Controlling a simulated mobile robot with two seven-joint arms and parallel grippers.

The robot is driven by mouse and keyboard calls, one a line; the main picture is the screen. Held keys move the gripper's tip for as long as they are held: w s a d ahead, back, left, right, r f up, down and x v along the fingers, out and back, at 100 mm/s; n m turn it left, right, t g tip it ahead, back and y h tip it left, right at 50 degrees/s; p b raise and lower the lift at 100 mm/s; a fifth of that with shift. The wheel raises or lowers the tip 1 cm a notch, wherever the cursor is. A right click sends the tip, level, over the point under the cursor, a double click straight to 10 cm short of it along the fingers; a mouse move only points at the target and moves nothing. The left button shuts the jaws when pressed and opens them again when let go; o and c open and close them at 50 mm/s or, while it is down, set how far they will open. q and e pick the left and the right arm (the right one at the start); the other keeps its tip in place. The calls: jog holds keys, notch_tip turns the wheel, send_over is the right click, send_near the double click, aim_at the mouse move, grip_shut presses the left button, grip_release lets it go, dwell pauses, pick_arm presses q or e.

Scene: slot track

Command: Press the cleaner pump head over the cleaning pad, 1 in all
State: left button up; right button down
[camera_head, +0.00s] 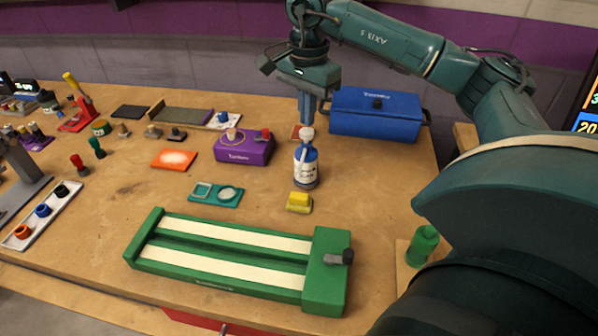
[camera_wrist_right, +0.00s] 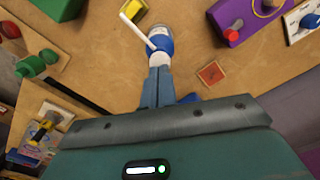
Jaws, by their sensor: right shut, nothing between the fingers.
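The cleaner bottle (camera_head: 306,169) is blue with a white label and stands upright on the table. Its white pump head (camera_head: 307,134) is on top, and it also shows in the right wrist view (camera_wrist_right: 160,58). The spout points toward a yellow pad (camera_head: 299,202), which looks like the cleaning pad and lies just in front of the bottle. My right gripper (camera_head: 307,121) is shut and empty, pointing down directly over the pump head. Its fingertips (camera_wrist_right: 158,68) are at or very near the head; I cannot tell whether they touch. My left gripper is out of view.
A blue box (camera_head: 376,117) stands behind right of the bottle and a purple box (camera_head: 243,148) to its left. A green slotted track (camera_head: 240,258) lies in front. A small reddish tile (camera_wrist_right: 211,74) is near the bottle. A green cylinder (camera_head: 422,245) stands at right.

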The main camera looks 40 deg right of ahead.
aim_at(307, 131)
jog(key=shift+f, duration=0.2)
jog(key=shift+f+b, duration=1.05)
jog(key=shift+f, duration=0.3)
jog(key=shift+r+p, duration=1.25)
jog(key=shift+r, duration=0.25)
jog(key=shift+r, duration=0.1)
notch_tip(307, 131, up, 6)
jog(key=p, duration=0.5)
